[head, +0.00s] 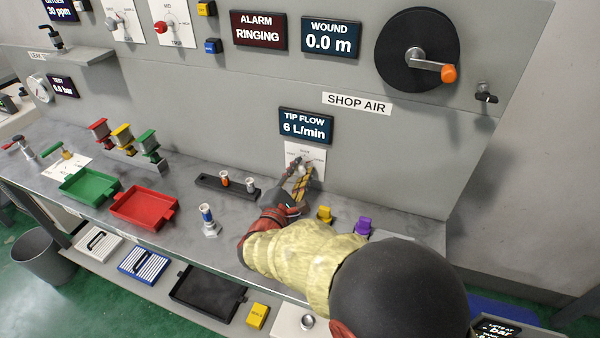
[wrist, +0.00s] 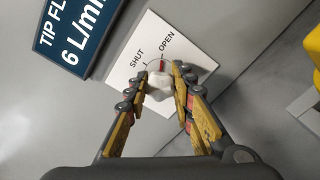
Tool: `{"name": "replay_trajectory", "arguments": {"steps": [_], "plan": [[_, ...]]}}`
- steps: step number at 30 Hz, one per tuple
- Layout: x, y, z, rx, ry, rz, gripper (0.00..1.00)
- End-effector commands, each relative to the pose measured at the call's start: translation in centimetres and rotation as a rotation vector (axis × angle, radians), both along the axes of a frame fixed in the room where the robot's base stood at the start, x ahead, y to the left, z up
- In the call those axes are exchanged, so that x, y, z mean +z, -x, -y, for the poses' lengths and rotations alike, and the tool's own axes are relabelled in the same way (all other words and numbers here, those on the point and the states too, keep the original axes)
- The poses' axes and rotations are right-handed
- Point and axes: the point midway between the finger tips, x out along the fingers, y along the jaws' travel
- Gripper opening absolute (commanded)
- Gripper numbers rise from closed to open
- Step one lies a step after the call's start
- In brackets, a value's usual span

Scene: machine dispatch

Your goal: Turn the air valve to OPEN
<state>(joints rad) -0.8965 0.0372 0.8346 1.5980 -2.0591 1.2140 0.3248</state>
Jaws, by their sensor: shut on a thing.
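The air valve is a white knob (wrist: 159,84) with a red pointer mark, on a white plate (wrist: 135,88) lettered SHUT and OPEN. In the wrist view the red mark lies at or close to the OPEN tick. My gripper (wrist: 160,77) has its two fingers on either side of the knob and is shut on it. In the head view my gripper (head: 298,172) reaches the valve plate (head: 318,154) and covers much of the knob. The TIP FLOW display (head: 306,126) above reads 6 L/min.
A dark rack with small fittings (head: 214,184) is left of my arm on the bench. Yellow (head: 324,214) and purple (head: 363,226) pieces stand to the right. A hose-clamp-like fitting (head: 209,222) stands nearer the bench edge.

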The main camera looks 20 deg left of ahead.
Motion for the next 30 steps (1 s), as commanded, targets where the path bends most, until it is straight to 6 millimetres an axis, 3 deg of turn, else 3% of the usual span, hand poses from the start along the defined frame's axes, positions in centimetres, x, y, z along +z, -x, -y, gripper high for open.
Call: {"name": "replay_trajectory", "arguments": {"steps": [8, 9, 18, 30], "plan": [[-0.10, 0.01, 0.07, -0.001, 0.001, -0.002, 0.00], [-0.10, 0.01, 0.07, -0.001, 0.001, -0.002, 0.26], [-0.05, 0.00, 0.04, -0.001, 0.001, -0.001, 0.43], [-0.02, 0.60, -0.09, 0.001, 0.001, -0.001, 0.44]]}}
